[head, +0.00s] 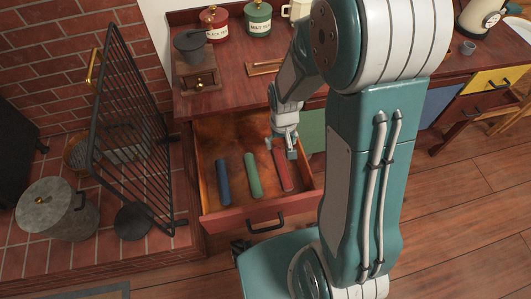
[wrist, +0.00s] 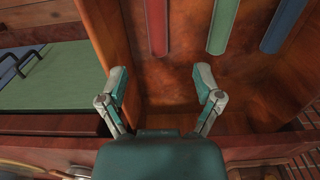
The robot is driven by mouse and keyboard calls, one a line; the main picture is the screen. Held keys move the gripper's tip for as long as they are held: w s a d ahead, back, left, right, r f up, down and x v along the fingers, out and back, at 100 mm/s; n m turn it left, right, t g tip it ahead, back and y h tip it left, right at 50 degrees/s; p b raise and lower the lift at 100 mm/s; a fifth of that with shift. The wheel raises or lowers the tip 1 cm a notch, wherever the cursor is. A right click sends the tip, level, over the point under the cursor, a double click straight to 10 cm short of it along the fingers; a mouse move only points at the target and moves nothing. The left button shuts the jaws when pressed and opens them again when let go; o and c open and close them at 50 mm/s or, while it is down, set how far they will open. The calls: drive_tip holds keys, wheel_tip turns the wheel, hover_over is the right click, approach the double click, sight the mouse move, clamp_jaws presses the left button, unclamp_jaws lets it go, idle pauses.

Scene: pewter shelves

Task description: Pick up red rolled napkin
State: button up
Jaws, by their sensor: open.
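The red rolled napkin (head: 283,172) lies in an open wooden drawer (head: 207,146), at the right of a row with a green rolled napkin (head: 253,175) and a blue one (head: 223,183). In the wrist view the red napkin (wrist: 156,25) is at the top, ahead of my gripper. My gripper (wrist: 161,72) is open and empty, its two fingers spread, over bare drawer floor. In the head view my gripper (head: 283,146) is over the drawer's right part, by the far end of the red napkin. Part of my arm hides the drawer's right side.
The drawer's front with its black handle (head: 265,224) faces the open floor. A coffee grinder (head: 197,72), a red canister (head: 214,24) and a green canister (head: 258,20) stand on the desktop (head: 228,72). A black fire screen (head: 130,125) stands left of the drawer.

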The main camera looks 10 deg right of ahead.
sight(281, 160)
drive_tip(key=shift+w+a+f, duration=0.15)
drive_tip(key=shift+w+f, duration=0.2)
drive_tip(key=shift+f, duration=0.2)
drive_tip(key=f, duration=0.4)
drive_tip(key=shift+s+d+f, duration=0.1)
drive_tip(key=shift+d+f, duration=0.2)
drive_tip(key=shift+d, duration=0.1)
drive_tip(key=shift+a+f, duration=0.2)
drive_tip(key=shift+f, duration=0.25)
drive_tip(key=shift+s+d+f, duration=0.1)
drive_tip(key=shift+d+f, duration=0.05)
drive_tip(key=shift+f, duration=1.05)
drive_tip(key=shift+s+d+f, duration=0.1)
drive_tip(key=shift+f, duration=1.05)
drive_tip(key=shift+a, duration=0.1)
clamp_jaws()
